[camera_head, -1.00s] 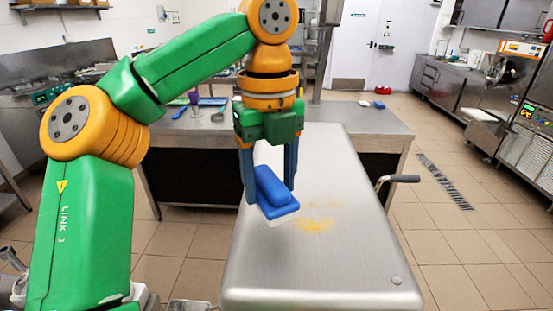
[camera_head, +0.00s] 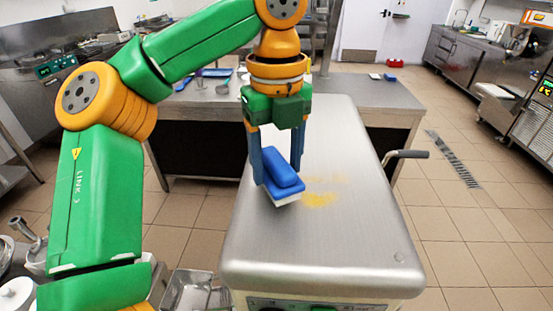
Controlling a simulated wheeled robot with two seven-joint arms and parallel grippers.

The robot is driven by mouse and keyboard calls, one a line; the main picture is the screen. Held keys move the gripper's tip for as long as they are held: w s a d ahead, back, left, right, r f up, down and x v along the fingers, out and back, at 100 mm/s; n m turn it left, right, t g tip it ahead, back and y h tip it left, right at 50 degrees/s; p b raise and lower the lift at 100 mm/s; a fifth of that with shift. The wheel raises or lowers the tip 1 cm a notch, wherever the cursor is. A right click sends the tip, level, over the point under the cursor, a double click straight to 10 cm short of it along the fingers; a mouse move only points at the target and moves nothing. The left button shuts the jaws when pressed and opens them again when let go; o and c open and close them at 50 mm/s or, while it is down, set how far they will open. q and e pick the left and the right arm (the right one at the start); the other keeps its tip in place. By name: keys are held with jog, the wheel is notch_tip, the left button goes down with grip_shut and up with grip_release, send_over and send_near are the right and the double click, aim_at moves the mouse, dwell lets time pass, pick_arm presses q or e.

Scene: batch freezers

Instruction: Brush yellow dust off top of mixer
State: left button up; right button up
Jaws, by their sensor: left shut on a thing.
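The mixer (camera_head: 345,245) is a large metal body with a smooth, flat silver top. A patch of yellow dust (camera_head: 320,199) lies on the middle of its top, with a fainter smear just behind it. My left gripper (camera_head: 280,175) is shut on a blue brush (camera_head: 283,170) with a pale underside. The brush is at the left of the mixer top, just left of the dust; I cannot tell if it touches the surface. The brush may hide some dust behind it. My right gripper is not in view.
A handle (camera_head: 405,155) sticks out from the mixer's right side. A metal table (camera_head: 375,95) stands behind it with small items on top. A metal container (camera_head: 188,291) is at the lower left. Tiled floor is open at the right.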

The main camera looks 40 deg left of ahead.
pick_arm(q)
jog(key=shift+s+f, duration=0.1)
jog(key=shift+f, duration=0.2)
jog(key=shift+f+b, duration=0.35)
jog(key=shift+f, duration=0.05)
